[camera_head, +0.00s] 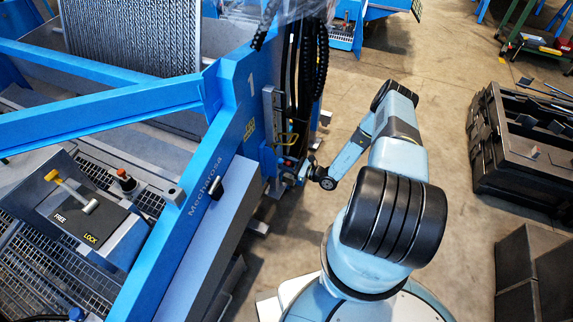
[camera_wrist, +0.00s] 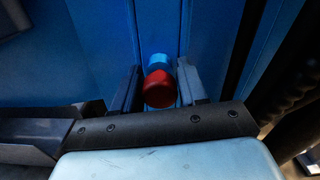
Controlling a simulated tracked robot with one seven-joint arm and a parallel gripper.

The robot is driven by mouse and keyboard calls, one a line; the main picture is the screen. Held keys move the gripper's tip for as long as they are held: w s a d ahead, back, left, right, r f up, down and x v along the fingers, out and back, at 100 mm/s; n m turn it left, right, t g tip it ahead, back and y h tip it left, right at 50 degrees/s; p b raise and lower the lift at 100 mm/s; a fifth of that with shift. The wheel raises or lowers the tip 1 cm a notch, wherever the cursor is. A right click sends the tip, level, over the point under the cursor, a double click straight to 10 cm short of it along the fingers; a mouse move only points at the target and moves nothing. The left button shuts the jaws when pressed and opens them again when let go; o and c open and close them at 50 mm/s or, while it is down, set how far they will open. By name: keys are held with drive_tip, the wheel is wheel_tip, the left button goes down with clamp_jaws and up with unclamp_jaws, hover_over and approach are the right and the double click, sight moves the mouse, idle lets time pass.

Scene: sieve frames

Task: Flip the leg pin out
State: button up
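A pin with a red rounded end (camera_wrist: 159,90) and a blue part behind it shows in the wrist view, in front of a blue frame wall. I take it for the leg pin. My gripper (camera_wrist: 160,84) has one dark finger on each side of it. The fingers stand apart, with narrow gaps beside the pin; a firm hold does not show. In the head view my gripper (camera_head: 292,172) is at the side of the blue machine frame (camera_head: 232,98), low by its corner post. The pin is too small to make out there.
Black hoses (camera_head: 306,65) hang close beside my gripper. A panel marked FREE and LOCK with a yellow-handled lever (camera_head: 70,190) sits on the machine at left. A black crate (camera_head: 500,150) stands at right. The floor between is mostly clear.

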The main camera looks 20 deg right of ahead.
clamp_jaws()
drive_tip(key=shift+d, duration=0.1)
drive_tip(key=shift+v, duration=1.75)
drive_tip(key=shift+o, duration=1.7)
unclamp_jaws()
drive_tip(key=v, duration=1.3)
drive_tip(key=shift+s+d, duration=0.2)
drive_tip(key=shift+d, duration=0.05)
